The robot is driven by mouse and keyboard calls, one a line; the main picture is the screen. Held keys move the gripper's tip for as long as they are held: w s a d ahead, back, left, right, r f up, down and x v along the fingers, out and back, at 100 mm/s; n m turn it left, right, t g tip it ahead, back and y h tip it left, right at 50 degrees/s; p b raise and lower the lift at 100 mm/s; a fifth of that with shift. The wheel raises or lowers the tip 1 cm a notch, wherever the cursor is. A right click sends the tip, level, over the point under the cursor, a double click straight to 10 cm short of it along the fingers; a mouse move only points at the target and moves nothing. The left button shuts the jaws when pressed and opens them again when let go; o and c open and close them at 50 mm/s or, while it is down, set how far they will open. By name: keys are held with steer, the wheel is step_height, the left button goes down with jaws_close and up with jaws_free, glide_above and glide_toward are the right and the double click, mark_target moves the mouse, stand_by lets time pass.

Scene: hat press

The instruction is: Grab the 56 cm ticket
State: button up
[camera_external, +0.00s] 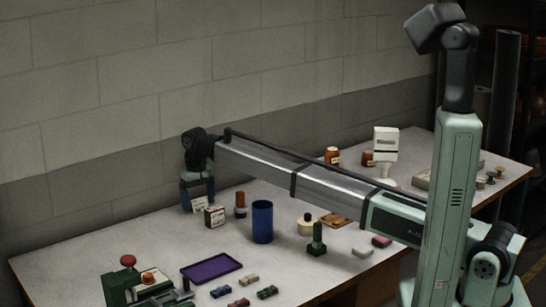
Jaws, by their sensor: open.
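My gripper (198,201) points down over the back left of the table, close to the wall. It is open, but its fingers are small and dark here. A pale card-like piece with dark marks (200,205) shows at the fingertips. I cannot tell whether the fingers touch it or stand in front of it. A small dark red box with a pale labelled face (215,217) stands just right of and in front of it. No writing is legible, so I cannot tell which thing is the 56 cm ticket.
A stamp with an orange-red handle (240,202) and a blue cylinder (262,223) stand right of the gripper. A purple tray (212,267), several small blocks (249,279) and a green press (140,287) lie nearer the front. A green stamp (317,242) stands under my arm.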

steer(key=shift+c, duration=0.3)
steer(key=c, duration=1.1)
steer(key=shift+o, duration=0.2)
